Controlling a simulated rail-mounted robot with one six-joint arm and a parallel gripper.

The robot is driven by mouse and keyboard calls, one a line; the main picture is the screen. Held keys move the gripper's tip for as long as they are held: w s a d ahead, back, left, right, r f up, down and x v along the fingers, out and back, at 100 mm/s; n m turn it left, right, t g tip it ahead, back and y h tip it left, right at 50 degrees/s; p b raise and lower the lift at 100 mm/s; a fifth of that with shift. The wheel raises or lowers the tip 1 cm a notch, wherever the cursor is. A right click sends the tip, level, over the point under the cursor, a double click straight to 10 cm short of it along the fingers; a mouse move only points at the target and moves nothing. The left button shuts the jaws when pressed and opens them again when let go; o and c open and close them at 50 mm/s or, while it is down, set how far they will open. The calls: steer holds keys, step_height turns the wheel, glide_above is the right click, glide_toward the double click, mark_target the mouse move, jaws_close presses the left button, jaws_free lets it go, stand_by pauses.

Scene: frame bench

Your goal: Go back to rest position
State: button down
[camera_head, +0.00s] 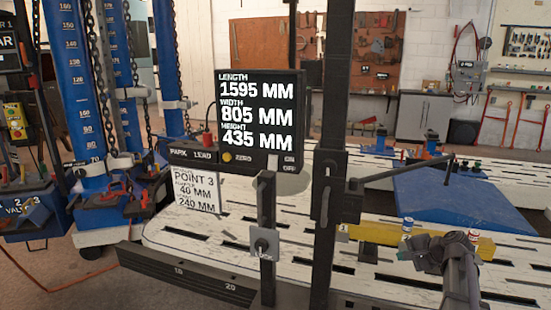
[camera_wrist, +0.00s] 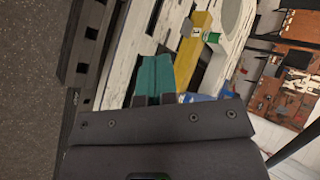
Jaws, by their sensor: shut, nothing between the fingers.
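My gripper (camera_head: 422,253) is at the lower right of the head view, at the end of my grey arm, in front of the yellow beam. In the wrist view my gripper (camera_wrist: 155,73) shows as two teal fingers on dark bases, closed together with nothing held. The slotted white bench (camera_wrist: 130,45) lies beyond the fingers. The yellow beam (camera_wrist: 184,60) is just right of them in the picture, and it crosses the bench in the head view (camera_head: 380,233).
A small can (camera_head: 406,228) stands close to my gripper, and another (camera_head: 473,237) is behind my arm. A dark upright post (camera_head: 330,150) and a measurement display (camera_head: 258,120) stand left of my arm. A blue ramp (camera_head: 455,195) lies on the bench behind.

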steer(key=s+a+f+n+g+h, duration=0.35)
steer(key=s+a+n, duration=0.25)
steer(key=s+a, duration=0.55)
steer(key=s+a+f+n+g+h, duration=0.3)
steer(key=s+a+n+g, duration=0.25)
steer(key=s+a, duration=0.65)
step_height(320, 180, up, 20)
steer(key=w+a+t+p, duration=0.1)
steer(key=p, duration=1.8)
steer(key=shift+w+n+p, duration=0.25)
steer(key=shift+n+p, duration=0.1)
steer(key=shift+n, duration=0.1)
steer(key=shift+a+y, duration=0.1)
steer(key=shift+y, duration=0.15)
